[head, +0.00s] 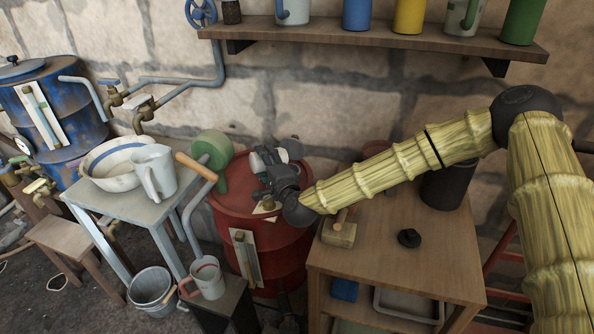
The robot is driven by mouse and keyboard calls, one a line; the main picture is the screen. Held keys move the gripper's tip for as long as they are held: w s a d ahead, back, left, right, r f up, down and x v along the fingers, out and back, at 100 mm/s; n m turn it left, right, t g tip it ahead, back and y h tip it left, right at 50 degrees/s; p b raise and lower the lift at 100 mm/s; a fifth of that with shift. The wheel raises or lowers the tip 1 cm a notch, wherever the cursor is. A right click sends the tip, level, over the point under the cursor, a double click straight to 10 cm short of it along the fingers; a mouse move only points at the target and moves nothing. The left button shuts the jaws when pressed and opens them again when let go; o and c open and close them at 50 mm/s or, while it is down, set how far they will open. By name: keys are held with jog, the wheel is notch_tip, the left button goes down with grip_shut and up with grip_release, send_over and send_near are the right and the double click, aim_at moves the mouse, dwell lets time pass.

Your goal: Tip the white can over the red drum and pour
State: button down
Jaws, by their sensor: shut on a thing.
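My gripper (268,190) is over the top of the red drum (228,212), coming in from the right. It is shut on a pale grey-white thing, which seems to be the white can (291,147). Only small parts of it show behind the dark fingers, so its tilt and its mouth cannot be told. The red drum stands on the floor between the two tables, with a pale gauge strip on its front. A round green thing (212,146) with a stem is at the drum's left rim. No stream of liquid shows.
On the left, a grey table (112,212) carries a white basin (108,168) and a pale jug (153,168). On the right, a wooden table (400,258) holds a wooden mallet (339,232). A mug (207,281) stands in front of the drum. A shelf (380,36) spans the wall.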

jog(key=shift+w+d+f+m+b, duration=0.1)
jog(key=shift+d+f+m+b, duration=0.2)
jog(key=shift+m+b, duration=0.45)
dwell(0.4)
jog(key=shift+a, duration=0.1)
